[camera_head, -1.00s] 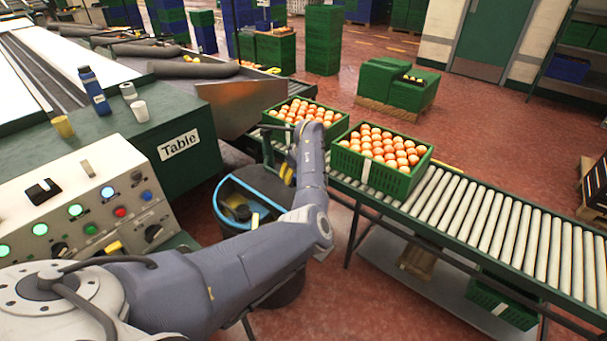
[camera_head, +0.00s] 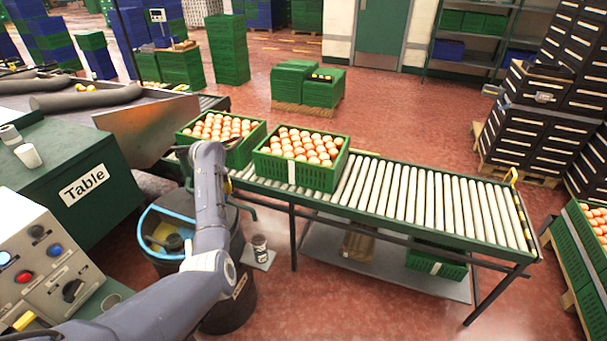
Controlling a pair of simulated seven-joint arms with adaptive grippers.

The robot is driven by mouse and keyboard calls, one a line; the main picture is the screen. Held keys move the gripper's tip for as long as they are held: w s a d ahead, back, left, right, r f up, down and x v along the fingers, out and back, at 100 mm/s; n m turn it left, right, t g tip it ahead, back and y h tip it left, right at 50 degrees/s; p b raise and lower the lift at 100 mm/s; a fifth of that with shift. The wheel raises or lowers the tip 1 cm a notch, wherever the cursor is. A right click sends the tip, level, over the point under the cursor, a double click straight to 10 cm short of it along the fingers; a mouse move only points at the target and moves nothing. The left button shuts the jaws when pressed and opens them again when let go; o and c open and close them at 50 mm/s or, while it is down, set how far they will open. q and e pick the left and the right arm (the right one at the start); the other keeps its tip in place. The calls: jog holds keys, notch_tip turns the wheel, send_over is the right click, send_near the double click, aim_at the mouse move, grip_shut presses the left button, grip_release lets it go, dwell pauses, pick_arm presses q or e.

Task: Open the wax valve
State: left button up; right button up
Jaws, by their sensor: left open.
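No part is clearly readable as the wax valve. A dark round barrel (camera_head: 222,300) with a blue rim stands below the conveyor, with a yellow item and a dark item inside its open top. My left arm reaches up across the barrel. My right gripper is out of view.
Two green crates of oranges (camera_head: 291,176) (camera_head: 183,137) sit on the left of the roller conveyor (camera_head: 430,205). The control panel (camera_head: 45,270) and green table (camera_head: 80,160) are at left.

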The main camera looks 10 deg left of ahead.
pick_arm(q)
jog(key=m, duration=0.1)
jog(key=m+h, duration=0.1)
jog(key=m, duration=0.2)
jog(key=shift+a+m+t+h, duration=0.25)
jog(key=shift+m+t+h, duration=0.15)
jog(key=m+h, duration=0.1)
jog(key=m, duration=0.2)
jog(key=shift+m, duration=0.4)
jog(key=shift+s+r+h, duration=0.1)
jog(key=shift+r+h, duration=0.2)
jog(key=shift+r, duration=0.1)
jog(key=v, duration=1.7)
jog(key=w+d+f+n, duration=0.1)
jog(key=w+d+f, duration=0.2)
jog(key=d+f, duration=0.65)
jog(key=w+d+t, duration=0.1)
jog(key=w+d, duration=0.2)
jog(key=d, duration=0.4)
jog(key=w+d+t+h, duration=0.1)
jog(key=w+d, duration=0.3)
jog(key=d, duration=0.4)
jog(key=w+d+t+h, duration=0.1)
jog(key=w+d+t, duration=0.2)
jog(key=d, duration=0.4)
jog(key=shift+w+d+f, duration=0.2)
jog(key=shift+w+d, duration=0.05)
jog(key=shift+w, duration=0.45)
